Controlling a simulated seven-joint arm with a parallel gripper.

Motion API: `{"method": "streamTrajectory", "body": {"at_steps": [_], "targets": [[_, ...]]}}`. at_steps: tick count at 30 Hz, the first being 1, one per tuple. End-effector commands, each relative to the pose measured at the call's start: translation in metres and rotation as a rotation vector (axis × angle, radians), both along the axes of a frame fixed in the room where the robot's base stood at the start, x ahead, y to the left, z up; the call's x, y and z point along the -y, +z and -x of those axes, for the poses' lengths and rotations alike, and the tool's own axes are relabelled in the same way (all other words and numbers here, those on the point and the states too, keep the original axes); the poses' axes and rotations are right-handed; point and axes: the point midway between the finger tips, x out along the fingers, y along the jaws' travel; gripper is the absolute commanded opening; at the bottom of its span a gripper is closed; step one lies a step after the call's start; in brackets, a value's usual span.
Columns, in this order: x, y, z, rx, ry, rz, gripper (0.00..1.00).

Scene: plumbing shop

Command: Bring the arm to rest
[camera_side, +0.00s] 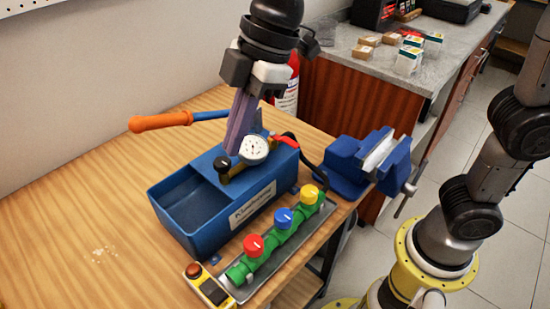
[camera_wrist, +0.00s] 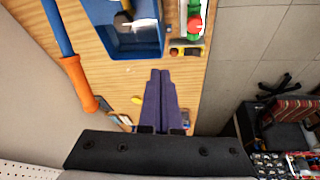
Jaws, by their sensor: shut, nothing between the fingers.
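My gripper (camera_side: 231,150) has long purple fingers pressed together with nothing between them, pointing down. In the side view the fingertips overlap the blue pump (camera_side: 180,215), just left of its white dial gauge (camera_side: 253,149). I cannot tell from this view how far above the pump they are. In the wrist view the shut gripper (camera_wrist: 160,73) shows over the wooden table, below the edge of the blue pump tank (camera_wrist: 146,50). My arm comes down from the top of the side view.
The pump's orange handle (camera_side: 160,121) sticks out left. A green manifold (camera_side: 270,247) with red, blue and yellow knobs, a small button box (camera_side: 207,287) and a blue vise (camera_side: 370,160) stand nearby. The table's (camera_side: 60,235) left part is mostly clear. A counter (camera_side: 385,75) with boxes is behind.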

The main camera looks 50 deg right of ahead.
Motion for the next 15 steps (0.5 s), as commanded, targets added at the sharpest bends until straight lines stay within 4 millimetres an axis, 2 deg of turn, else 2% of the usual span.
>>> {"method": "streamTrajectory", "body": {"at_steps": [1, 6, 9, 12, 15], "targets": [[0.032, 0.011, 0.002, 0.029, -0.077, -0.01, 0.0], [0.121, 0.021, 0.028, 0.08, -0.368, -0.03, 0.0], [0.164, 0.016, 0.053, 0.102, -0.56, -0.043, 0.0], [0.198, 0.003, 0.081, 0.118, -0.751, -0.061, 0.0], [0.222, -0.015, 0.107, 0.124, -0.929, -0.079, 0.0]]}}
